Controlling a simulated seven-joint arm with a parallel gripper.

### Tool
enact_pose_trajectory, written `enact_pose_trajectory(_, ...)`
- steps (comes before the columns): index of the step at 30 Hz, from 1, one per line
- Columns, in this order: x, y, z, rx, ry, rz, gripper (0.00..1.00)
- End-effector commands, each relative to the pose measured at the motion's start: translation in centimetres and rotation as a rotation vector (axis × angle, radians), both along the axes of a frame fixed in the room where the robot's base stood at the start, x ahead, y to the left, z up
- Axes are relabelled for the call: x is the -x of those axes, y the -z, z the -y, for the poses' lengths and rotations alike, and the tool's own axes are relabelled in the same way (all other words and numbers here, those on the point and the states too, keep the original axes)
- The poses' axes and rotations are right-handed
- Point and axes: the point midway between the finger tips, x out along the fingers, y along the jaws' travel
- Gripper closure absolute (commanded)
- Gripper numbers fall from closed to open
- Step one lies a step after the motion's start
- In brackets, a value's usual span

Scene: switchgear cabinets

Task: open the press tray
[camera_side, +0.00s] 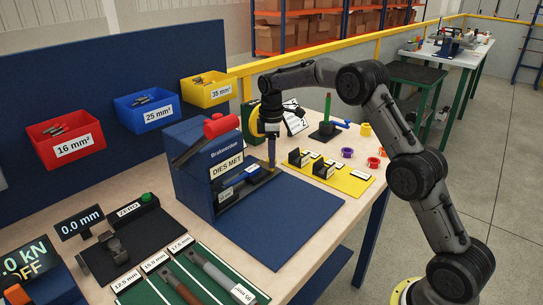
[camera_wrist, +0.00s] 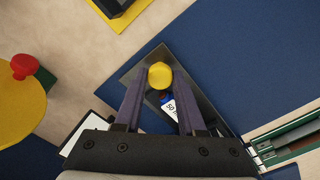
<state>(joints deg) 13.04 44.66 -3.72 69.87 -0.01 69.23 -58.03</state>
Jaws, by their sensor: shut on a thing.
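The blue press (camera_side: 207,150) stands on the workbench with a "DIES MET" label on its front. A dark tray (camera_side: 240,197) sits at the press's lower front, beside a blue mat. In the wrist view the dark tray (camera_wrist: 135,76) carries a round yellow knob (camera_wrist: 160,75). My gripper (camera_side: 271,166) points down over the tray's far end. In the wrist view my gripper (camera_wrist: 160,88) has its two fingers on either side of the yellow knob, shut on it. A blue piece with a white "50" label (camera_wrist: 169,104) shows between the fingers. The fingers hide part of the tray.
The blue mat (camera_side: 285,220) in front of the press is clear. A yellow board (camera_side: 340,177) with dark holders lies at right. A red knob (camera_side: 217,125) tops the press. Green racks with bars (camera_side: 200,278) lie at the front.

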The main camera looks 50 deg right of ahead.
Motion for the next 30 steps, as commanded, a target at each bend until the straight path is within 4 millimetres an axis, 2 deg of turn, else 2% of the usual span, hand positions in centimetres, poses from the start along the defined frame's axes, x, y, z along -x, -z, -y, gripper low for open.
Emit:
enact_pose_trajectory(7, 0.0, -0.2, 0.0, 0.000, 0.000, 0.003, 1.00)
enact_pose_trajectory(11, 0.9, -0.3, 0.0, 0.001, 0.000, 0.004, 1.00)
enact_pose_trajectory(30, 12.0, -0.3, 0.1, 0.001, 0.001, 0.006, 1.00)
